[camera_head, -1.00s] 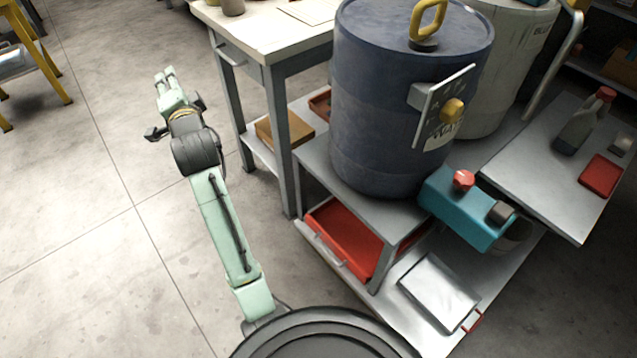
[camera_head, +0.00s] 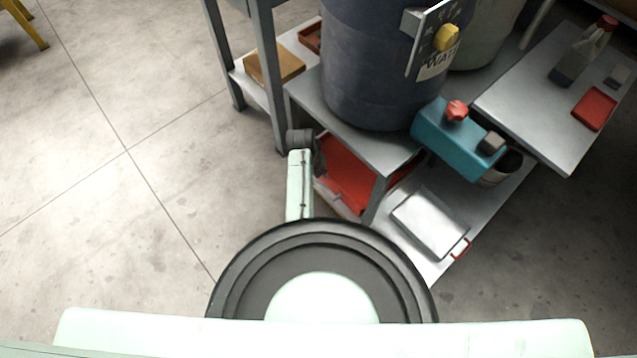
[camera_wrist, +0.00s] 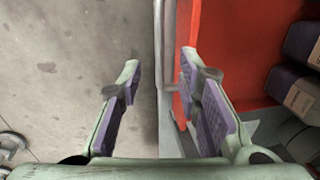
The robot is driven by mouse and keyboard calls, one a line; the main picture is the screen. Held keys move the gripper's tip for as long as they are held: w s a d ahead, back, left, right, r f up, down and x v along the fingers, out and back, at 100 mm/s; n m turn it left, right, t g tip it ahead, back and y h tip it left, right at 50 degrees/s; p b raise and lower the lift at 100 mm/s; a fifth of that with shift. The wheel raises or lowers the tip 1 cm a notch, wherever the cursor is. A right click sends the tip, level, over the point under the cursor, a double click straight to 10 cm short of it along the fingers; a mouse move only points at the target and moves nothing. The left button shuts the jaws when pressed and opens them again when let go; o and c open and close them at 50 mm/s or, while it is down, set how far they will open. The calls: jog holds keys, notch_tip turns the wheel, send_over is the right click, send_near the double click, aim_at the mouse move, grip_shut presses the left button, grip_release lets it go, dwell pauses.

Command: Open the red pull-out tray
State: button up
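The red pull-out tray (camera_head: 348,172) sits low in the grey stand, under the blue drum. In the wrist view the tray (camera_wrist: 238,45) fills the upper right, with its pale front edge and a grey handle bar (camera_wrist: 171,45) running up the middle. My gripper (camera_wrist: 160,62) is open. Its left finger is over the floor outside the tray, and its right finger overlaps the tray's red front side. The handle lies between the fingers, apparently without being gripped.
The blue drum (camera_head: 365,75) stands on the grey stand (camera_head: 385,155) above the tray. Dark labelled items (camera_wrist: 300,60) show inside at the right. The floor (camera_head: 160,190) at left is clear.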

aim_at(319, 186)
jog(key=f, duration=0.4)
jog(key=w+d+f+b, duration=0.1)
jog(key=f, duration=0.2)
jog(key=shift+f, duration=0.1)
jog(key=shift+c, duration=0.2)
grip_shut()
dwell(0.5)
